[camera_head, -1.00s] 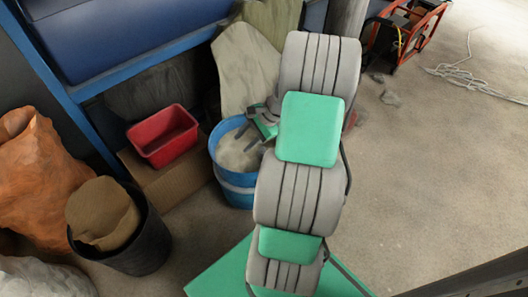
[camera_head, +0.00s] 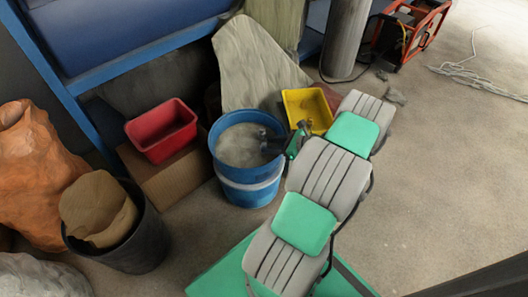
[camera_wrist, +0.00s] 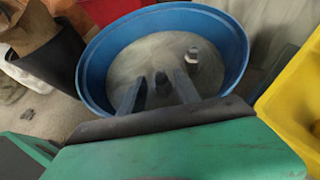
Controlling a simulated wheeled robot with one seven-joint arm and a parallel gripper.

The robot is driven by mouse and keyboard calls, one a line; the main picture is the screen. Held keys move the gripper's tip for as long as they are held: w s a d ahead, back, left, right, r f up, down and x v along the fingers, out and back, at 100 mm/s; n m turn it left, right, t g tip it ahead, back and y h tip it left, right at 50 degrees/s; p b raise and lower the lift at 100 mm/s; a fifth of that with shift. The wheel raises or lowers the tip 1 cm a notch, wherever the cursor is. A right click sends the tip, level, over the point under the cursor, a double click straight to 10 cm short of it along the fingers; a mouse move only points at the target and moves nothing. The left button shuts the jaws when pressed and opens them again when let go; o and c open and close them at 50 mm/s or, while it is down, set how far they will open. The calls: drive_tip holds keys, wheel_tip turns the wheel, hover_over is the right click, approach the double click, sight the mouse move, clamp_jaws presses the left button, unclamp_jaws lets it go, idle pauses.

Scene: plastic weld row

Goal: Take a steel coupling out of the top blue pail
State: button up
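Two blue pails are stacked in the head view. The top blue pail (camera_head: 222,165) has a pale, sandy-looking fill, and its rim also shows in the wrist view (camera_wrist: 93,62). My gripper (camera_head: 265,143) reaches over the pail's right rim. In the wrist view my gripper (camera_wrist: 157,76) is open, its two dark fingers apart and pointing into the pail. A grey steel coupling (camera_wrist: 192,60) stands on the fill just beyond the right finger. A second, darker coupling (camera_wrist: 163,84) shows between the fingers; whether they touch it cannot be told.
A yellow bin (camera_head: 308,106) stands close right of the pail; it also fills the wrist view's right edge (camera_wrist: 295,95). A red bin (camera_head: 163,133) sits on a cardboard box (camera_head: 180,178) at left. A dark bucket (camera_head: 147,235) is nearer. Open floor lies right.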

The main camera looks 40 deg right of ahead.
drive_tip(key=shift+x, duration=0.9)
clamp_jaws()
drive_tip(key=shift+r, duration=0.1)
